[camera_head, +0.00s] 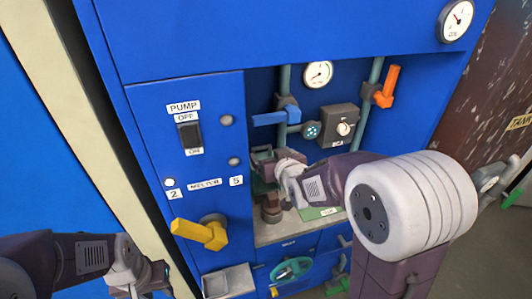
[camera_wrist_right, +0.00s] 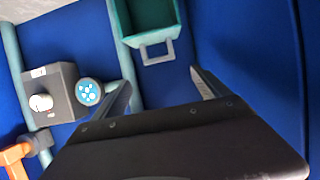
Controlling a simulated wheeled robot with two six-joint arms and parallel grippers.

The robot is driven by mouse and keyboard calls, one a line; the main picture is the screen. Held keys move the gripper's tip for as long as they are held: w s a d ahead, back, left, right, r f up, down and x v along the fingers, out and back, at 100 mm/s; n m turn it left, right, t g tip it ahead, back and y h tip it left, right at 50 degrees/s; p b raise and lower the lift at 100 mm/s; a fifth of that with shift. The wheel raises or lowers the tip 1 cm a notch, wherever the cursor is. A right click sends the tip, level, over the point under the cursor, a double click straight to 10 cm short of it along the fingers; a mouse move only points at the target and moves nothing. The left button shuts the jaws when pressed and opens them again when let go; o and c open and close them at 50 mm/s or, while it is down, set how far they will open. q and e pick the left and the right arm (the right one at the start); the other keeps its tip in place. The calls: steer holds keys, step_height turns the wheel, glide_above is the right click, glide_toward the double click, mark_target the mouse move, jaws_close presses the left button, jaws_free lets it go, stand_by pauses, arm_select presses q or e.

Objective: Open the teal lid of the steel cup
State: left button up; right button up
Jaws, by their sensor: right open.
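A teal, square-edged piece with a grey loop handle (camera_wrist_right: 150,22) is at the top of the right wrist view. It looks hollow; I cannot tell whether it is the lid, and no steel cup shows clearly. In the head view a teal-grey piece (camera_head: 262,154) sits in the recess, partly behind my right gripper (camera_head: 268,172). In the right wrist view my right gripper (camera_wrist_right: 163,86) is open and empty, its fingers pointing toward the handle but apart from it. My left gripper (camera_head: 150,290) is at the bottom left, partly cut off; its jaws are unclear.
A grey box with a knob (camera_head: 339,126), a blue lever (camera_head: 272,118), an orange handle (camera_head: 387,86) and pipes crowd the recess. A yellow handle (camera_head: 203,234) juts from the panel near my left arm. A brown fitting (camera_head: 270,208) stands on the ledge.

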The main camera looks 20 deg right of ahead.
mark_target(261, 147)
arm_select(q)
steer(key=shift+w+f, duration=0.1)
steer(key=shift+f, duration=0.1)
arm_select(e)
steer(key=x, duration=0.8)
steer(key=shift+w+f, duration=0.2)
steer(key=shift+w, duration=0.1)
steer(key=shift+c, duration=0.3)
